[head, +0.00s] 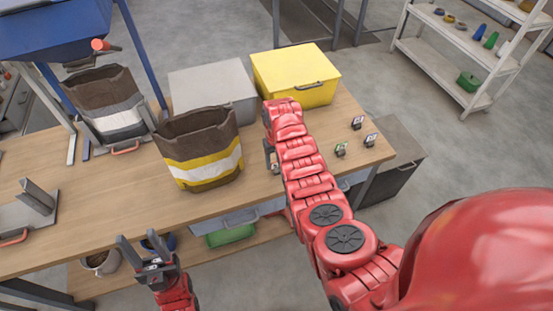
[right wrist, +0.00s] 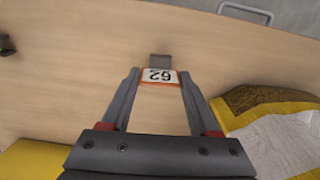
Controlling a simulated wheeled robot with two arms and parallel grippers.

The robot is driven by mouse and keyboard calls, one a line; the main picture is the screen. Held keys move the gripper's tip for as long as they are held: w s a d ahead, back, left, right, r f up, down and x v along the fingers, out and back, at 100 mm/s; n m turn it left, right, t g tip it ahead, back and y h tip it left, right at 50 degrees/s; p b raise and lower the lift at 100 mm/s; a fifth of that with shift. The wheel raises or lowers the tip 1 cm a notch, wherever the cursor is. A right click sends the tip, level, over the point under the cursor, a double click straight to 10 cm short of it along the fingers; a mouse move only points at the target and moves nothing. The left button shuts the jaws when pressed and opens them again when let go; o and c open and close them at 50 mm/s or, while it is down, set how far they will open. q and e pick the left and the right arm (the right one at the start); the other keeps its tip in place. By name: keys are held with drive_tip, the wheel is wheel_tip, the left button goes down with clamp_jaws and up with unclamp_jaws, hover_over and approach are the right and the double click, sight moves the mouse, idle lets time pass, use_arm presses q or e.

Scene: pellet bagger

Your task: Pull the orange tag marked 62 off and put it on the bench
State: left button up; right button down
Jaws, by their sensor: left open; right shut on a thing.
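The tag marked 62 (right wrist: 159,76), white with an orange border, sits between the fingertips of my right gripper (right wrist: 160,84) in the right wrist view. The gripper is shut on it. A small grey holder (right wrist: 159,60) shows right beyond the tag; I cannot tell whether they are still joined. In the head view my right gripper (head: 271,158) is low over the wooden bench (head: 255,182), right of the striped bag, and the tag is too hidden to make out. My left gripper (head: 147,250) is open and empty in front of the bench's front edge.
A brown bag with yellow and white bands (head: 203,150) stands close left of my right gripper. A yellow box (head: 297,75) and a grey box (head: 212,85) stand behind. Small tag holders (head: 357,123) stand at the bench's right end. Bare bench lies around the tag.

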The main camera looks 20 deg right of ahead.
drive_tip(key=shift+f, duration=0.1)
drive_tip(key=shift+f+b, duration=0.25)
drive_tip(key=shift+b, duration=0.15)
drive_tip(key=shift+c, duration=0.3)
unclamp_jaws()
drive_tip(key=shift+r, duration=0.1)
drive_tip(key=shift+w+r, duration=0.1)
drive_tip(key=shift+r, duration=0.6)
wheel_tip(320, 180, up, 6)
drive_tip(key=shift+r+b, duration=0.1)
drive_tip(key=shift+b, duration=0.8)
wheel_tip(320, 180, up, 10)
drive_tip(key=p, duration=0.4)
